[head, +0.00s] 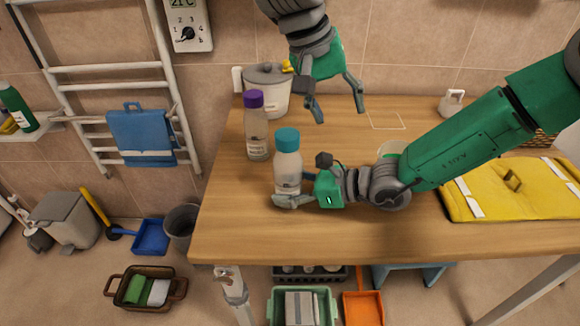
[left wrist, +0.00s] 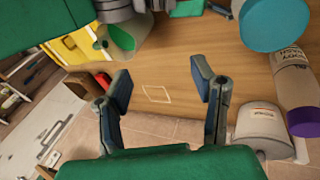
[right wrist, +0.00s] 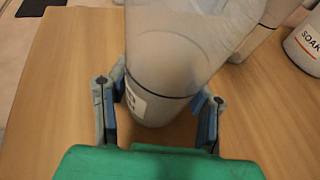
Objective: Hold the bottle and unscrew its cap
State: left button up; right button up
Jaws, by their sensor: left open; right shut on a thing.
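The bottle with a teal cap (head: 287,139) has a clear, whitish body (head: 288,172) and stands upright on the wooden table. My right gripper (head: 295,192) is shut around its lower body; the right wrist view shows the clear bottle (right wrist: 165,65) between the fingers. My left gripper (head: 340,112) is open and empty, above the table's back part, to the right of and higher than the teal cap. In the left wrist view the teal cap (left wrist: 275,25) is at the upper right, outside the open fingers (left wrist: 160,85). Nothing touches the cap.
A second bottle with a purple cap (head: 253,98) stands just behind and left. A grey lidded pot (head: 268,88) is at the back left. A green-filled cup (head: 391,148) stands beside my right arm. A yellow folded cloth (head: 515,188) lies at the right. The front table edge is clear.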

pick_arm(q)
jog(key=w+d+r+n+t+h, duration=0.4)
jog(key=w+d+r+n+h, duration=0.1)
jog(key=w+d+r, duration=0.2)
jog(key=w+a+r+n+t+y, duration=0.2)
jog(key=w+a+r+n+t, duration=0.3)
jog(key=n, duration=0.4)
jog(key=n+g+y, duration=0.7)
jog(key=n+g, duration=0.3)
send_over(288, 133)
notch_tip(288, 133, down, 11)
jog(key=shift+w+r, duration=0.15)
jog(key=shift+r, duration=0.05)
jog(key=shift+s+a+f+y, duration=0.1)
jog(key=shift+s+y, duration=0.15)
jog(key=shift+y, duration=0.05)
jog(key=shift+f, duration=2.9)
